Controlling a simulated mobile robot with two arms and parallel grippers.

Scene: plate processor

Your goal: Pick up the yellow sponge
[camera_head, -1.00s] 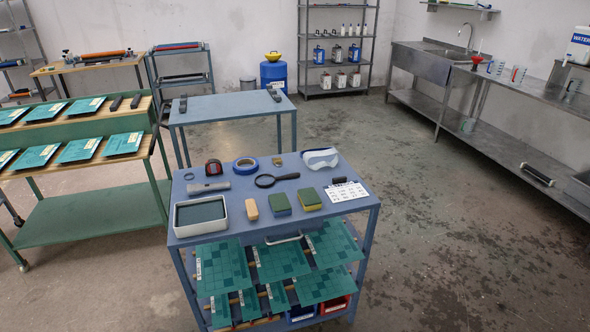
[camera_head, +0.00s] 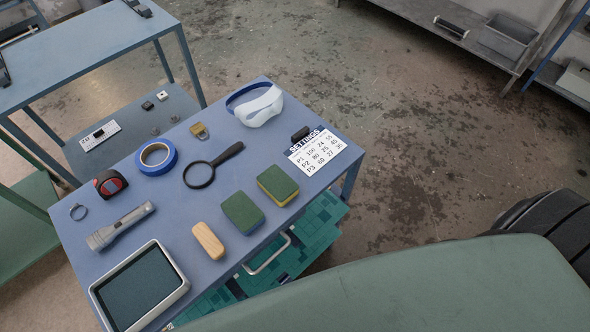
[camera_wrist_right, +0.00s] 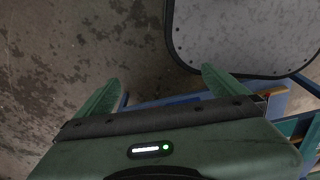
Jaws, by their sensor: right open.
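The yellow sponge (camera_head: 278,185) lies on the blue cart's top near its front right part. Its top is dark green and its sides show yellow. A similar sponge with blue sides (camera_head: 242,212) lies just left of it, apart from it. In the right wrist view my right gripper (camera_wrist_right: 160,80) has its two green fingers spread wide with nothing between them. The sponge does not show in that view. In the head view a green part of my arm fills the lower right, clear of the sponge. My left gripper is not in view.
The cart top (camera_head: 185,208) also holds a wooden block (camera_head: 208,241), magnifying glass (camera_head: 202,172), blue tape (camera_head: 156,158), flashlight (camera_head: 120,227), settings card (camera_head: 318,152), goggles (camera_head: 262,106) and a tray (camera_head: 180,288). Teal plates (camera_head: 310,235) stick out below. Open floor (camera_head: 400,140) lies to the right.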

